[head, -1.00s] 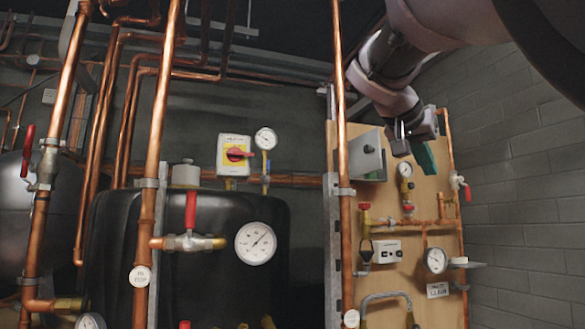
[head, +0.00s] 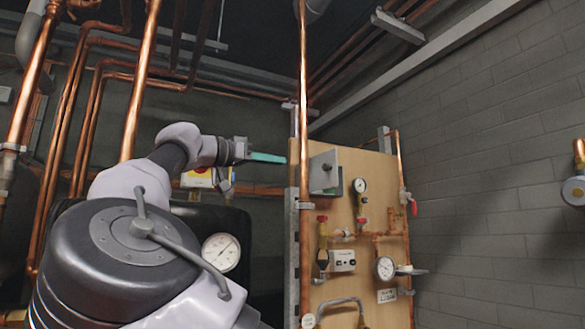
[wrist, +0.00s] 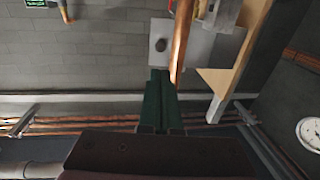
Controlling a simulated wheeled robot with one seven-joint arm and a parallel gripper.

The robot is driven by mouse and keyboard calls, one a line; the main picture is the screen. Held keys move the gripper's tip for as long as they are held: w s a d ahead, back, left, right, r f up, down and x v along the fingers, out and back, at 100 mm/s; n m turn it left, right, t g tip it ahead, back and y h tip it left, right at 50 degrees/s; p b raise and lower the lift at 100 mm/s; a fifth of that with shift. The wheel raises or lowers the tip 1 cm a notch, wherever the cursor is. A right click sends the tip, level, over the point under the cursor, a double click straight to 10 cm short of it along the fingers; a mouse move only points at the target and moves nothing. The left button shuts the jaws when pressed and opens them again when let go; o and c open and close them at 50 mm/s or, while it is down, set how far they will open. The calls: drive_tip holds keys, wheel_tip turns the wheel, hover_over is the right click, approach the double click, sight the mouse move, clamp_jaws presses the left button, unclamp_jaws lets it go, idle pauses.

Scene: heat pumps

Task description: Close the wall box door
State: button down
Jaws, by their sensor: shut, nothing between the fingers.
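The wall box (head: 337,186) is mounted high on a wooden board. Its light grey door (head: 322,178) stands open, swung out from the board, with a dark round knob on its face. The door shows in the wrist view (wrist: 210,48), partly crossed by a copper pipe; the box interior is mostly hidden. My gripper (head: 284,159) has green fingers, shut and empty. It points right, level with the door and to its left, with the vertical copper pipe between them in the head view. In the wrist view the fingertips (wrist: 160,74) appear just below the door's knob; contact cannot be told.
The vertical copper pipe (head: 304,110) runs close to the fingertips. Gauges (head: 385,267), valves and a small white socket panel (head: 342,260) sit on the board below the box. A block wall (head: 480,130) is at right. A black tank stands behind my arm.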

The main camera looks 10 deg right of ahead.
sight(326, 167)
drive_tip(key=x, duration=1.3)
drive_tip(key=shift+w+d, duration=0.25)
drive_tip(key=shift+d, duration=0.1)
drive_tip(key=shift+d, duration=0.1)
drive_tip(key=shift+d+f+n+t+y, duration=0.1)
drive_tip(key=shift+d+n+t+y, duration=0.75)
drive_tip(key=shift+t, duration=0.25)
drive_tip(key=w+d+n+t+y, duration=0.8)
drive_tip(key=w+d+n+y, duration=0.1)
drive_tip(key=w+d+y, duration=0.3)
drive_tip(key=shift+w+d, duration=0.65)
drive_tip(key=shift+w, duration=0.25)
drive_tip(key=shift+r+n, duration=0.2)
drive_tip(key=shift+n, duration=0.05)
